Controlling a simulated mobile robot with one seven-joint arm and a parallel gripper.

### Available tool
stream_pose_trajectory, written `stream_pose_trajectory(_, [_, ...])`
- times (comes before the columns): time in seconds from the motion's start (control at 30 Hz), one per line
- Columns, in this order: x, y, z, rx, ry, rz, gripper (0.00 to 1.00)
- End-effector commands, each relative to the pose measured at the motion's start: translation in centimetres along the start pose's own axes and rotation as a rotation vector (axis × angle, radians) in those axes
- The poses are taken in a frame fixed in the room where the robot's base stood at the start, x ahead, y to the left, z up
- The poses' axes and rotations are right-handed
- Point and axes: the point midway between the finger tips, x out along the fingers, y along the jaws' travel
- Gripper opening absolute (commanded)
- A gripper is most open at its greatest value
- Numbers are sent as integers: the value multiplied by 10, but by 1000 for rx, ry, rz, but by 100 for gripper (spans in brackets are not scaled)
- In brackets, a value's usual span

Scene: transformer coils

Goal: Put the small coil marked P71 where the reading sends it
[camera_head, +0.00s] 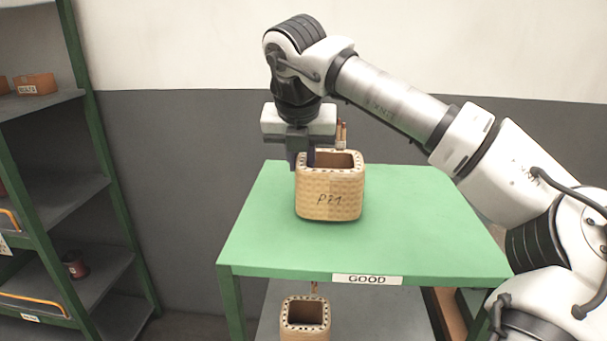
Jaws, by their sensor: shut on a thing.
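The small coil marked P71 (331,199) is a tan, square, hollow coil with handwriting on its front wall. My gripper (303,158) comes down from above and is shut on the coil's left wall near the back. The coil is upright over the green table top (430,230). I cannot tell whether its base touches the table or hangs just above it. A label reading GOOD (367,280) is on the table's front edge. No meter or reading shows in this view.
Another tan coil (305,318) stands below the table's front edge, on a lower level. A green-framed grey shelf (70,190) on the left holds a coil box (36,84) and a dark red spool (76,265). The table top around the coil is clear.

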Motion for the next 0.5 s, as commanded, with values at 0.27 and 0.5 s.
stream_pose_trajectory(0.27, [10, 1, -4, 3, -3, -2, 0])
stream_pose_trajectory(0.5, [14, 1, -6, 3, 0, -2, 22])
